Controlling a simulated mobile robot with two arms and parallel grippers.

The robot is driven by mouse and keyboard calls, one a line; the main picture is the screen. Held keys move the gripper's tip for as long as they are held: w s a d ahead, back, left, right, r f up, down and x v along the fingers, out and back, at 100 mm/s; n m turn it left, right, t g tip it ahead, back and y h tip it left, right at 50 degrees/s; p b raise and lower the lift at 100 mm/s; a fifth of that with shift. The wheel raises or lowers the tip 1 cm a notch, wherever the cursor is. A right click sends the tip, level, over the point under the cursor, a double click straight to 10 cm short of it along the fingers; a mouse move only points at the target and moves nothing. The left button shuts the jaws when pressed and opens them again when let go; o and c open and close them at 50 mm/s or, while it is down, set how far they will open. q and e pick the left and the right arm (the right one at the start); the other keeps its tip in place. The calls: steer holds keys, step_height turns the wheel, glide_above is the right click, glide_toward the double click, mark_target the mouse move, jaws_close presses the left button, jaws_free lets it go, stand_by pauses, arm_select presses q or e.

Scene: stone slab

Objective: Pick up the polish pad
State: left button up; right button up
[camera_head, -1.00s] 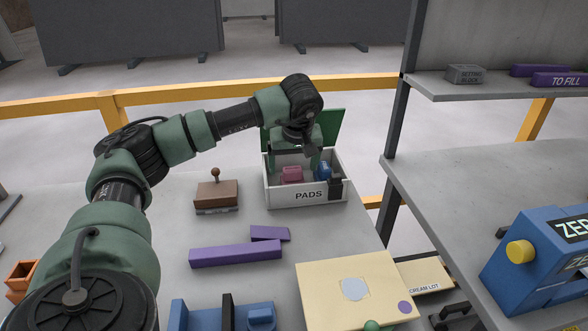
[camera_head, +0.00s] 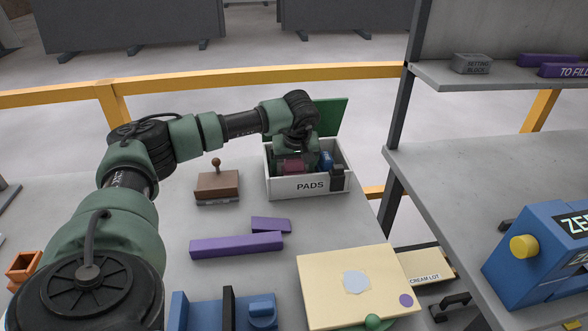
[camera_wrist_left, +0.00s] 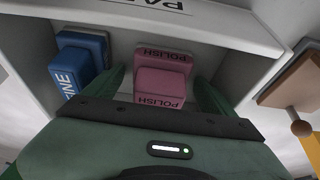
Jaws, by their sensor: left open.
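The polish pad (camera_wrist_left: 163,78) is a pink block marked POLISH, lying inside the white box labelled PADS (camera_head: 311,186). It also shows in the head view (camera_head: 293,166), partly covered by my gripper. My left gripper (camera_head: 296,160) reaches down into the box from above. In the left wrist view its two green fingers (camera_wrist_left: 160,88) are open, one on each side of the pink pad, with gaps that look small. I cannot tell whether they touch it. My right gripper is not in view.
A blue pad marked FINE (camera_wrist_left: 78,66) lies beside the pink pad in the box. The box's green lid (camera_head: 330,115) stands open at the back. A brown block with a knob (camera_head: 217,186) sits left of the box. Purple bars (camera_head: 236,246) lie in front.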

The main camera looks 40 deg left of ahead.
arm_select(q)
steer(key=c, duration=1.5)
steer(key=shift+c, duration=0.3)
steer(key=shift+d+r+p, duration=0.1)
steer(key=shift+r+p, duration=0.35)
step_height(320, 180, up, 7)
steer(key=p, duration=0.6)
steer(key=shift+f, duration=0.15)
steer(key=s+d, duration=1.2)
steer(key=d, duration=0.3)
steer(key=shift+s+d+f+p, duration=0.2)
steer(key=shift+d+f+p, duration=0.05)
steer(key=shift+p, duration=0.05)
